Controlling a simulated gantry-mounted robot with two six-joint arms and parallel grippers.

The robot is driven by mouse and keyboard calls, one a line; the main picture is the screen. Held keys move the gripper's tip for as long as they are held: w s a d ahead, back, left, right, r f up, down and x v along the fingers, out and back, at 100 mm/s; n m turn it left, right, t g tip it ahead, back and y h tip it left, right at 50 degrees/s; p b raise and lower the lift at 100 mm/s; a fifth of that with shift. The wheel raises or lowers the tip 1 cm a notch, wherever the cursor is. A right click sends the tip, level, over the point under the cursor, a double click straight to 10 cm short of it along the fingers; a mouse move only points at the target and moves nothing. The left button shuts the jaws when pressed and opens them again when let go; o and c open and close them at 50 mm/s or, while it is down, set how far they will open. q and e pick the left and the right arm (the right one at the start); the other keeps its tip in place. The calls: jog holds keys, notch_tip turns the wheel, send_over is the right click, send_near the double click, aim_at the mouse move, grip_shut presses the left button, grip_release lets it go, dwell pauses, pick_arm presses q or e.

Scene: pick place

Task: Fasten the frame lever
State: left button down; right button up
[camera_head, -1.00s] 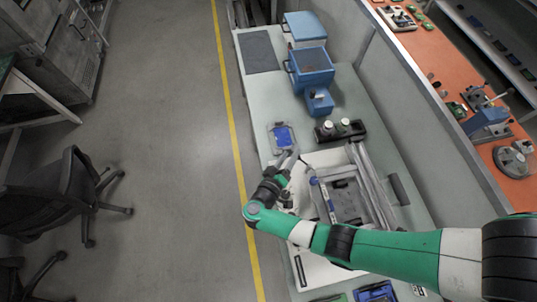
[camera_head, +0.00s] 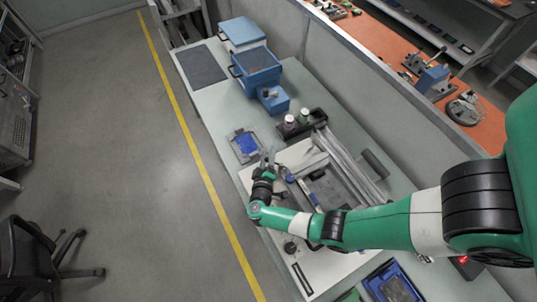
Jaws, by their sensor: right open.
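A fixture with a grey metal frame (camera_head: 352,168) sits on a white base plate (camera_head: 296,258) on the bench. A bar-like lever with blue parts (camera_head: 290,178) lies along the frame's left side; I cannot tell whether it is latched. My right arm reaches in from the right across the fixture's near part and hides some of it. My right gripper (camera_head: 269,157) is open above the plate's far left corner, beside the lever's blue end. Nothing shows between its fingers. My left gripper is not in view.
A small tray with a blue piece (camera_head: 246,144) lies just left of the gripper. A black holder with white-topped items (camera_head: 303,122), blue bins (camera_head: 257,70) and a dark mat (camera_head: 202,65) stand farther back. A blue-framed tray (camera_head: 393,284) is at the near edge.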

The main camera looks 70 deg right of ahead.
jog(key=shift+w+d+f, duration=0.1)
jog(key=shift+w+d, duration=0.05)
jog(key=shift+d, duration=0.4)
grip_shut()
jog(key=shift+d+g, duration=0.1)
jog(key=shift+g, duration=0.2)
jog(key=shift+s+d+f+m+g+b, duration=0.1)
jog(key=shift+s+d+m+g+b, duration=0.15)
jog(key=shift+m+g, duration=0.3)
jog(key=shift+d+m+g+b, duration=0.15)
jog(key=shift+m+g+b, duration=0.2)
jog(key=shift+m+g, duration=0.15)
jog(key=shift+s+d+m+g+b, duration=0.2)
jog(key=shift+m+g+b, duration=0.2)
jog(key=shift+g, duration=0.2)
jog(key=shift+s+d+m+g+b, duration=0.15)
jog(key=shift+m+g+b, duration=0.15)
jog(key=shift+g, duration=0.25)
jog(key=m+g+b, duration=0.1)
jog(key=s+d+m+g+b, duration=0.1)
jog(key=m+g+b, duration=0.1)
jog(key=shift+s+f+g, duration=0.1)
jog(key=shift+g, duration=0.2)
jog(key=shift+s+d+m+g+y+b, duration=0.15)
jog(key=shift+s+m+g+y+b, duration=0.3)
jog(key=shift+m+g+y+b, duration=0.45)
jog(key=shift+r, duration=0.2)
